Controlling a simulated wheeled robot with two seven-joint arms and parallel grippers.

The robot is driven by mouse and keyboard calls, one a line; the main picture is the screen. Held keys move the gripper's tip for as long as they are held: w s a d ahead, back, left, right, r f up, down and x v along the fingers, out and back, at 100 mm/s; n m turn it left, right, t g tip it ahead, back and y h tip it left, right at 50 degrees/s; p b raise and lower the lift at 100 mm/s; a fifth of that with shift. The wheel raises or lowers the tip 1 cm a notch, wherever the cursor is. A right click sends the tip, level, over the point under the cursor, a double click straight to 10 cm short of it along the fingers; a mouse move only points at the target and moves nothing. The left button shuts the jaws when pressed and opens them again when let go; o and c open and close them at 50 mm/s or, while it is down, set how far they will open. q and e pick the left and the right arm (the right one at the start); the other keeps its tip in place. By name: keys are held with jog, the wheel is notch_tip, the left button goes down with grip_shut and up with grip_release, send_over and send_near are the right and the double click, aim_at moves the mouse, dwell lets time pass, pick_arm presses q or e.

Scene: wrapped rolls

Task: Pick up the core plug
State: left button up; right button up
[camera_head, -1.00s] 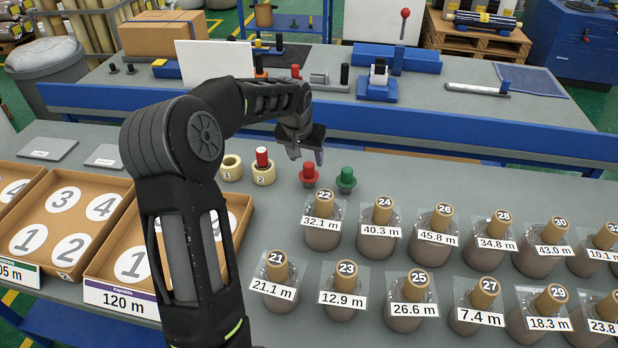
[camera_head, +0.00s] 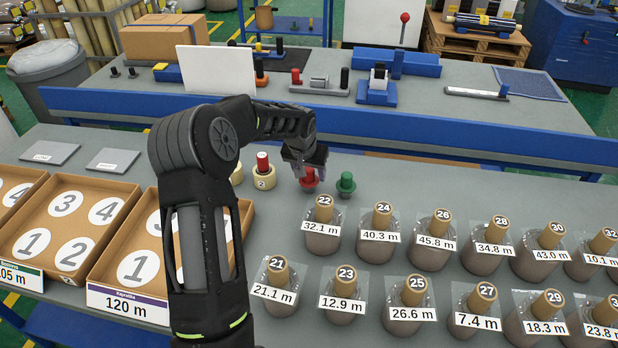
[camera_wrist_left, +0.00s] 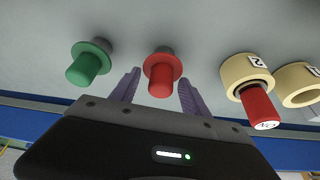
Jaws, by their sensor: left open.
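A red core plug (camera_head: 309,182) with a round flange stands on the grey table, partly hidden by my left gripper in the head view. My left gripper (camera_head: 306,172) is open just over it. In the left wrist view the red plug (camera_wrist_left: 161,75) shows between the two spread fingers of the left gripper (camera_wrist_left: 158,85), near their tips. A green core plug (camera_head: 345,184) stands to its right in the head view and also shows in the left wrist view (camera_wrist_left: 90,62). Another red plug (camera_head: 263,161) sits in the cream ring marked 2 (camera_head: 264,181). My right gripper is out of view.
Several wrapped rolls with numbered cores, such as roll 22 (camera_head: 322,232), stand in two rows at the front right. Cardboard trays (camera_head: 58,277) with numbered circles lie at the left. A blue rail (camera_head: 420,130) runs behind the table.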

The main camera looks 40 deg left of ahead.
pick_arm(q)
jog(key=shift+x, duration=0.85)
jog(key=c, duration=0.9)
